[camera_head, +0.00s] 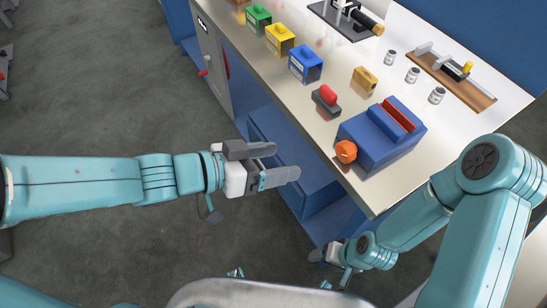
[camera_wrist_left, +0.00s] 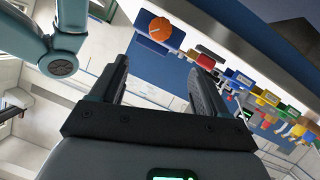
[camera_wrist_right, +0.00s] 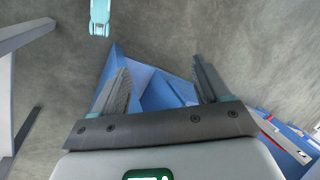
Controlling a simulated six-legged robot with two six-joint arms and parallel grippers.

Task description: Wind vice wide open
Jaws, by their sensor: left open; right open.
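The vice (camera_head: 381,135) is a blue block with red jaws, standing near the front edge of the bench. Its orange knob (camera_head: 346,151) faces the front edge; the knob also shows in the left wrist view (camera_wrist_left: 160,29). My left gripper (camera_head: 285,163) is open and empty, over the floor side in front of the bench, left of the knob and apart from it. My right gripper (camera_head: 322,256) is low, below the bench top in front of the bench. In the right wrist view (camera_wrist_right: 160,75) its fingers are apart with nothing between them.
On the bench (camera_head: 310,120) stand a red-topped block (camera_head: 326,100), a yellow block (camera_head: 364,80), blue (camera_head: 305,64), yellow (camera_head: 279,40) and green (camera_head: 258,18) bins, and small cans (camera_head: 437,95). A wooden board (camera_head: 452,75) lies at the back. Open floor (camera_head: 110,110) is at left.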

